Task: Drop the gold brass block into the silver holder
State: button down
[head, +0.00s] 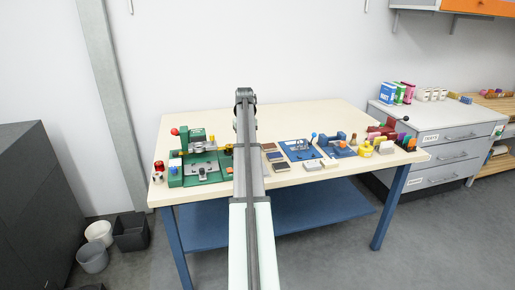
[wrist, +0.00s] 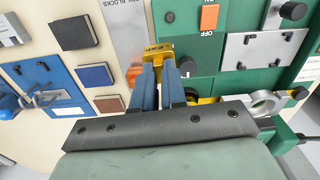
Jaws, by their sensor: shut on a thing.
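My gripper (wrist: 159,62) is shut on the gold brass block (wrist: 158,52), with dark lettering on it, in the wrist view. The block is between the blue fingertips, near the left edge of a green machine base (wrist: 206,62). Silver parts show on that base: a flat plate (wrist: 240,52) with dark knobs, and a ring-shaped piece (wrist: 256,108) at lower right. I cannot tell which is the silver holder. In the head view the green machine (head: 188,181) stands left of my arm, with silver parts on top; my arm hides the fingertips there.
An orange switch (wrist: 209,18) and black knobs are on the green base. Left of the gripper lie dark and brown square blocks (wrist: 72,31) and a blue fixture (wrist: 45,88). In the head view, small coloured objects crowd the table's right end; the back of the table (head: 300,117) is clear.

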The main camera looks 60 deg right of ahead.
jog(key=w+a+r+n, duration=0.2)
jog(key=w, duration=1)
jog(key=w+a+r+n, duration=0.1)
jog(key=w+a+r, duration=0.1)
jog(key=w, duration=1)
jog(key=shift+r+n, duration=0.4)
jog(key=shift+f, duration=0.1)
jog(key=shift+f, duration=2.75)
jog(key=shift+f, duration=0.6)
jog(key=c, duration=1.6)
grip_release()
jog(key=shift+c, duration=0.2)
jog(key=shift+o, duration=0.9)
